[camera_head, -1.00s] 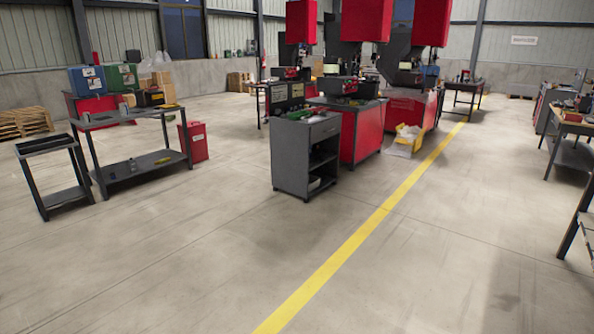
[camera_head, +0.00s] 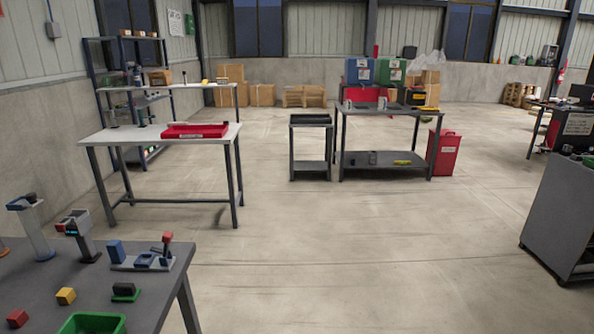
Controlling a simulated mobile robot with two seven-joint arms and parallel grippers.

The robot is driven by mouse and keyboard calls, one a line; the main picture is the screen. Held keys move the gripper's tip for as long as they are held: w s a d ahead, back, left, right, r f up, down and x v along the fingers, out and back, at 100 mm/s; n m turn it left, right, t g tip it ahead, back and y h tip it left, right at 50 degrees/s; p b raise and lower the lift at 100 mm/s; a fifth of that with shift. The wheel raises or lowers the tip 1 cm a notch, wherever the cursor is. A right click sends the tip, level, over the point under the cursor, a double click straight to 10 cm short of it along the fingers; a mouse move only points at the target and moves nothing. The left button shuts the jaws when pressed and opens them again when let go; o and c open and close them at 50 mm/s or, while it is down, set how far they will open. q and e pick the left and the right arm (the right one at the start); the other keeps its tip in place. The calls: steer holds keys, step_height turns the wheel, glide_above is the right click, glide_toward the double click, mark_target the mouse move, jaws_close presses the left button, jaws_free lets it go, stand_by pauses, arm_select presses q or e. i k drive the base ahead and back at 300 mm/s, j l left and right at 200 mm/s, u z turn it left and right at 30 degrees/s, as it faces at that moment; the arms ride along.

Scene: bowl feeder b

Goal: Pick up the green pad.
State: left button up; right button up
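A small flat green piece (camera_head: 126,297) with a dark block on top lies on the grey table at the lower left; it may be the green pad, but it is too small to tell. A green tray (camera_head: 92,323) on the same table is cut off by the bottom edge. Neither of my grippers is in view.
The grey table (camera_head: 160,306) also holds a yellow block (camera_head: 66,296), red blocks and several small devices. A white-topped table (camera_head: 112,138) with a red tray (camera_head: 195,131) stands behind it. A grey cabinet (camera_head: 566,220) is at the right edge. The middle floor is clear.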

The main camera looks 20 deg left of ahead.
mark_target(127, 292)
steer(key=i+u, duration=0.15)
steer(key=u, duration=0.3)
steer(key=i+j+u, duration=0.1)
steer(key=u, duration=0.35)
steer(key=i+l+u, duration=0.1)
steer(key=u, duration=0.3)
steer(key=i+l+u, duration=0.1)
steer(key=i+u, duration=0.15)
steer(key=u, duration=0.2)
